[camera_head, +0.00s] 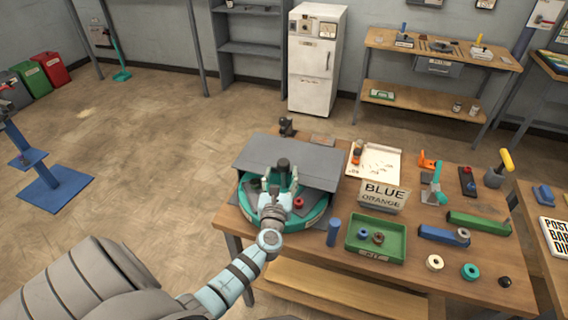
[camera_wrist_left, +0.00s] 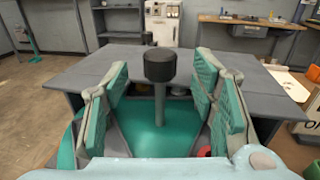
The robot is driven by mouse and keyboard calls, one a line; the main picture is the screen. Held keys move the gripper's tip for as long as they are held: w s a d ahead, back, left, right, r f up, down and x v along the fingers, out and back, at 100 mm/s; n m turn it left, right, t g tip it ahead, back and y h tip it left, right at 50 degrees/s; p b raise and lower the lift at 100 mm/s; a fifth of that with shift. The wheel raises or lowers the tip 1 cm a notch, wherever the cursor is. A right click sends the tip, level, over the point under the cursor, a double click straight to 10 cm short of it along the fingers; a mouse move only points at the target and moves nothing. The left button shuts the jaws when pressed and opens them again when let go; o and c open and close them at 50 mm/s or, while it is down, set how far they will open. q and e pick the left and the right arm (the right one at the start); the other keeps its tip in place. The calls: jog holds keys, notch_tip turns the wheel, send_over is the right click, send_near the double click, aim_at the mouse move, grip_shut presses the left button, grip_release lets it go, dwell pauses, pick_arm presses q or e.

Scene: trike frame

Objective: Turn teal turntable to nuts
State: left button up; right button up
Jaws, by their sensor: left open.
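The teal turntable (camera_head: 317,218) sits on the wooden workbench, with a dark grey cover (camera_head: 318,158) over its far part. A dark upright post with a black knob stands on it; the knob (camera_wrist_left: 159,64) is clear in the left wrist view. My left gripper (camera_head: 279,183) reaches in over the turntable. In the left wrist view its fingers (camera_wrist_left: 159,105) are open, one on each side of the post, apart from it. A red ring-shaped part (camera_head: 299,202) lies on the turntable right of the gripper. I cannot make out nuts under the cover. My right gripper is not in view.
Several tools and parts lie farther right. The floor at left is mostly clear.

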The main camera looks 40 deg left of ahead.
aim_at(283, 168)
pick_arm(q)
jog(key=x, duration=0.2)
jog(key=b+x, duration=0.1)
jog(key=x, duration=0.2)
jog(key=shift+w+f, duration=0.1)
jog(key=shift+f, duration=0.15)
jog(key=shift+w+a+r, duration=0.15)
jog(key=shift+w+a, duration=0.05)
jog(key=shift+w, duration=0.05)
grip_shut()
